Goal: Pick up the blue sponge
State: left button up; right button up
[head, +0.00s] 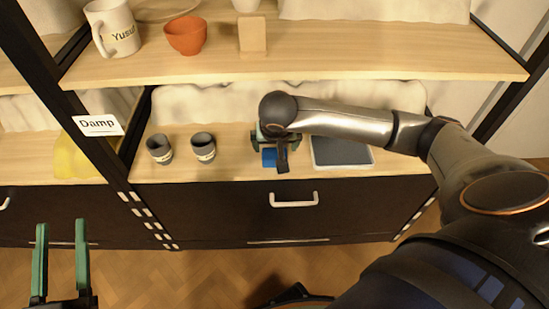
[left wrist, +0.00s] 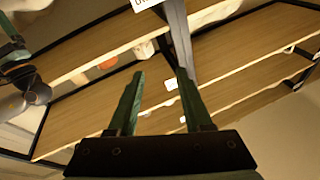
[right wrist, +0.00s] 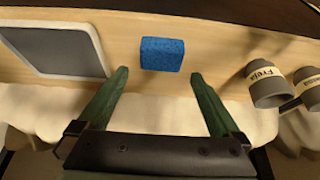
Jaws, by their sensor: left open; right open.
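The blue sponge (right wrist: 162,54) lies on the wooden lower shelf. In the right wrist view it sits just beyond and between the fingertips of my right gripper (right wrist: 158,75), which is open and empty. In the head view part of the sponge (head: 269,157) shows beneath my right gripper (head: 275,140), and the wrist hides the rest. My left gripper (head: 61,232) is open and empty at the lower left, in front of the cabinet and away from the sponge. It also shows open in the left wrist view (left wrist: 158,75).
A grey tray (head: 341,152) with a pale rim lies right of the sponge. Two grey cups (head: 159,149) (head: 203,147) stand left of it. The upper shelf (head: 350,52) overhangs behind, holding a white mug (head: 112,28) and an orange bowl (head: 186,35). A drawer handle (head: 293,200) protrudes below.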

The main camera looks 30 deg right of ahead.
aim_at(275, 153)
jog(key=shift+x, duration=1.15)
jog(key=b+x, duration=0.1)
jog(key=x, duration=0.3)
jog(key=shift+a+f+b, duration=0.1)
jog(key=shift+f+b, duration=0.05)
jog(key=shift+b, duration=0.25)
jog(key=shift+w+f, duration=0.2)
jog(key=shift+f, duration=0.05)
pick_arm(q)
jog(key=s+r+m+t+h, duration=0.1)
jog(key=s+r+m+h, duration=0.1)
jog(key=r, duration=0.3)
jog(key=s+d+r+m+t+h, duration=0.1)
jog(key=s+r+m+h, duration=0.2)
jog(key=r+h, duration=0.1)
jog(key=shift+s+r+h, duration=0.25)
jog(key=shift+r+h, duration=0.15)
jog(key=shift+r, duration=0.25)
pick_arm(e)
jog(key=shift+c, duration=0.2)
jog(key=c, duration=1)
pick_arm(q)
jog(key=shift+w, duration=0.1)
pick_arm(e)
jog(key=shift+r, duration=0.2)
